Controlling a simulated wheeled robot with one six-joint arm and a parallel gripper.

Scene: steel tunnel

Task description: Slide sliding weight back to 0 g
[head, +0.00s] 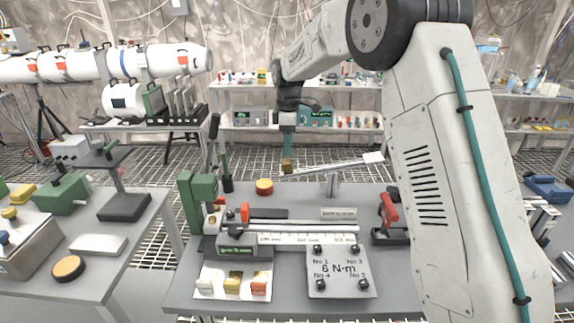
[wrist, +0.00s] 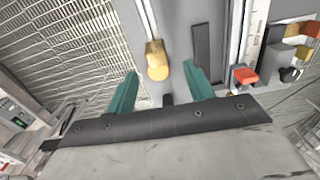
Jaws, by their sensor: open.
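A small brass block (head: 287,166), which looks like the sliding weight, sits at the left end of a pale horizontal beam (head: 335,165). The block (wrist: 154,47) also shows in the wrist view, at the near end of the beam (wrist: 148,16). My gripper (head: 287,153) points down just above the block in the head view. In the wrist view my gripper (wrist: 160,69) is open, its teal fingers apart and empty, with the block just past the fingertips and between their lines. Beam markings are too small to read.
A yellow-and-red round piece (head: 264,187) stands on the bench below; its top (wrist: 158,69) shows under the block. A green stand (head: 203,190) is at left, a red-handled tool (head: 389,210) at right. A scale instrument (head: 305,239) and a 6 N·m plate (head: 340,272) lie in front.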

